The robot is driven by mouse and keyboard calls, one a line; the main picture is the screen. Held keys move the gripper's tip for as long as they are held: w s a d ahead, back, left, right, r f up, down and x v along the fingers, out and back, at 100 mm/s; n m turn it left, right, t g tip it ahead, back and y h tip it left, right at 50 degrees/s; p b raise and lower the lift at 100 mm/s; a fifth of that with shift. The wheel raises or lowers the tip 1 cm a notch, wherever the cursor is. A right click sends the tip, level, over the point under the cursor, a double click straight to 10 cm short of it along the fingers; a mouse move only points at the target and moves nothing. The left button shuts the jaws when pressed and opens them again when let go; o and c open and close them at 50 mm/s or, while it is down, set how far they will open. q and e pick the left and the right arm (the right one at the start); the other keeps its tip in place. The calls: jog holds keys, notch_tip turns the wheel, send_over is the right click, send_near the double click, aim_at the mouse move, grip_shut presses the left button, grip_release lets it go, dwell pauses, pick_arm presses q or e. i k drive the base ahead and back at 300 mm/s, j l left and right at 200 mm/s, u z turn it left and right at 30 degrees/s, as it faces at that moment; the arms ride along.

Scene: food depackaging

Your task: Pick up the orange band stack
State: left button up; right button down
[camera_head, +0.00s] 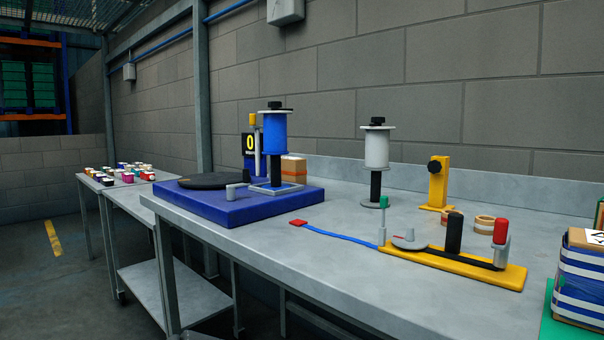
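A small orange-brown block (293,170) with a pale line around it stands on the metal table (330,275), behind the blue machine base and partly hidden by the blue spool's stand. It is the closest match to an orange band stack, but I cannot tell for sure. Two tan rings (484,229) lie farther right, one partly hidden behind a black post. Neither of my grippers is in view.
A blue base (235,205) carries a black disc (215,181) and a blue spool (274,130). A white spool (376,150), a yellow bracket (438,185) and a yellow strapping tool (460,268) stand rightward.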

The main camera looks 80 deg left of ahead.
aim_at(293, 169)
jog(key=i+u, duration=0.2)
jog(key=u, duration=2.4)
jog(key=z, duration=0.35)
jog(key=i+j+z, duration=0.1)
jog(key=z, duration=0.35)
jog(key=j+z, duration=0.55)
jog(key=z, duration=0.3)
jog(key=j+z, duration=0.3)
jog(key=j, duration=0.25)
jog(key=k+j+z, duration=0.1)
jog(key=j+z, duration=0.2)
jog(key=j, duration=0.25)
jog(key=k+j, duration=0.1)
jog(key=j, duration=0.25)
jog(key=j+z, duration=0.15)
jog(key=j, duration=0.25)
jog(key=k+j, duration=0.15)
jog(key=j, duration=0.2)
